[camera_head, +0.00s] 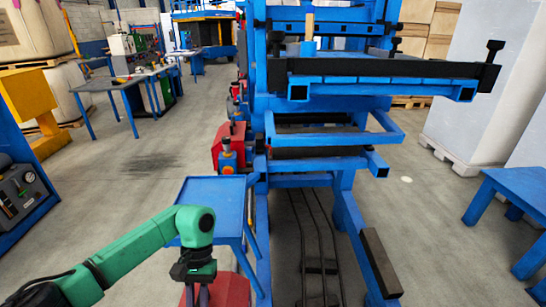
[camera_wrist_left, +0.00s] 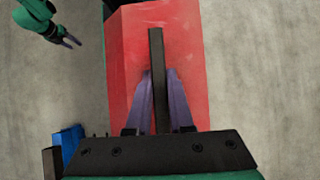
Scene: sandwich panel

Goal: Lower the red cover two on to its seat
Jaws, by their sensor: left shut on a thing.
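The red cover (camera_wrist_left: 182,60) fills the middle of the left wrist view, with a dark upright bar, its handle (camera_wrist_left: 156,60). My left gripper (camera_wrist_left: 152,80) is shut on this handle, one purple finger on each side. In the head view my left gripper (camera_head: 196,296) is at the bottom edge, and part of the red cover (camera_head: 236,290) shows beside it. The cover's underside and its seat cannot be made out. A second green arm end, seemingly my right gripper (camera_wrist_left: 70,42), shows at the top left of the left wrist view, apart from the cover; its opening is unclear.
A blue tray table (camera_head: 213,205) stands just beyond my left gripper. The blue press frame (camera_head: 385,125) rises to its right, with other red housings (camera_head: 232,135) on its left side. Open grey floor (camera_head: 130,180) lies to the left. A blue table (camera_head: 510,185) stands far right.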

